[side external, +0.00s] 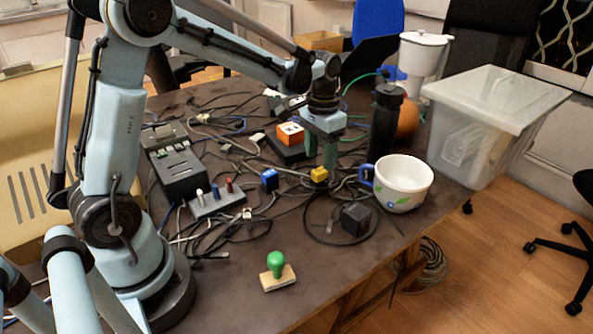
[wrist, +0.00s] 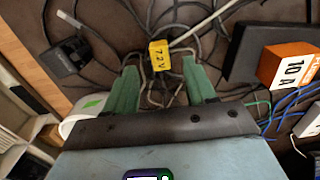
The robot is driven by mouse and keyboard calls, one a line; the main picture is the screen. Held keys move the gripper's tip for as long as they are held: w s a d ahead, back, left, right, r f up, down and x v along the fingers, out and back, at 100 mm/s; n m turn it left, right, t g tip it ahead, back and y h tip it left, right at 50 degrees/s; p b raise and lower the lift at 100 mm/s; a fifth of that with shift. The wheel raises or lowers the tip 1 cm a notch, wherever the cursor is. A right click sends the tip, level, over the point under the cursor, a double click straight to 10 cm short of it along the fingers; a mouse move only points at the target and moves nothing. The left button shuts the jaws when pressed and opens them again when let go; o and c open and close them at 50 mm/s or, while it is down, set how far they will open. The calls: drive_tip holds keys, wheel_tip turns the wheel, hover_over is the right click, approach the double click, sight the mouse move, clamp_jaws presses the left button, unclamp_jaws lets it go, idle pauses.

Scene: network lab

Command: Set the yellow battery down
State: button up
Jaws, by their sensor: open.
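The yellow battery (side external: 319,175) is a small block among the cables on the dark table, just below my gripper's fingertips in the side view. In the wrist view the yellow battery (wrist: 159,55) shows "7.2V" on its face and lies just beyond the fingertips, centred between them. My gripper (side external: 321,160) points down with its green fingers apart. In the wrist view my gripper (wrist: 160,76) is open, with nothing clamped. Whether the battery rests on the table or on a cable is unclear.
An orange block (side external: 290,133) sits on a black box behind left. A white mug (side external: 405,184) stands close on the right, a black bottle (side external: 384,122) behind it. Loose cables (side external: 285,212) surround the battery.

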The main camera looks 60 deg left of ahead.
sight(319, 170)
drive_tip(key=s+d+r+t, duration=0.3)
drive_tip(key=s+r, duration=0.3)
drive_tip(key=r, duration=0.3)
drive_tip(key=s+d+f+t, duration=0.2)
drive_tip(key=s+d+t, duration=0.1)
drive_tip(key=s, duration=0.4)
drive_tip(key=shift+f+t, duration=0.3)
drive_tip(key=shift+t, duration=0.3)
